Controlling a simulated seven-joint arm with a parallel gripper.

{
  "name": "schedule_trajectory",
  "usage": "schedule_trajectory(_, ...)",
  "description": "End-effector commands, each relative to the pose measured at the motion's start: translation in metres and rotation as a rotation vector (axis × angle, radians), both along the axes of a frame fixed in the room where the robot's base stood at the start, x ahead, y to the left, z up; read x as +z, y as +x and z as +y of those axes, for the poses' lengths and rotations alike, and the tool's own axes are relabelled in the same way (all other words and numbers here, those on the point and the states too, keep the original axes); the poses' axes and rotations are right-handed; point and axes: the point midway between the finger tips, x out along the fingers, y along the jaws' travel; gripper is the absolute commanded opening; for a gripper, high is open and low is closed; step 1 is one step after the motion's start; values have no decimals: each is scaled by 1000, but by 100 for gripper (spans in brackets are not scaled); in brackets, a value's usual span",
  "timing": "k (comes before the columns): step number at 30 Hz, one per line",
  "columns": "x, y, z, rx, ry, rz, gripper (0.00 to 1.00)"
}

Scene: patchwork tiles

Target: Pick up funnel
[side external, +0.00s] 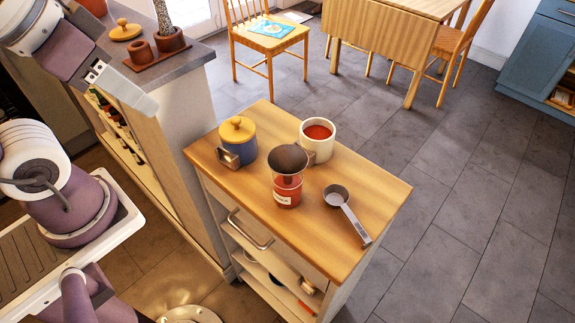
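The funnel (288,158) is dark grey-brown, with its wide mouth facing up. It sits in the top of a clear container (287,192) with red contents and a white label, on the wooden top of a small cart (240,208). The funnel's lower part shows only dimly through the container wall. My gripper (142,100) is at the upper left, high above and well apart from the funnel. Its fingers are not clear enough to tell open from shut, and nothing is seen held in it.
A white mug (321,145) with red contents stands close behind the funnel. A blue jar with a yellow lid (238,145) and a small metal piece (228,162) are to its left. A grey scoop (345,210) lies right. A counter (185,65) rises at left.

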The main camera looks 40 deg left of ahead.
Motion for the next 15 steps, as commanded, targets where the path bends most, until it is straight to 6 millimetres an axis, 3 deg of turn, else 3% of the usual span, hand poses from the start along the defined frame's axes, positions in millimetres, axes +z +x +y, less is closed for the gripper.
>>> schedule_trajectory(4, 14, 34, -19, -93, 57, 151, 32)
schedule_trajectory(7, 13, 72, -52, -161, 166, 276, 32)
schedule_trajectory(12, -22, 117, -137, -229, 414, 376, 32)
schedule_trajectory(15, -49, 123, -182, -245, 537, 371, 32)
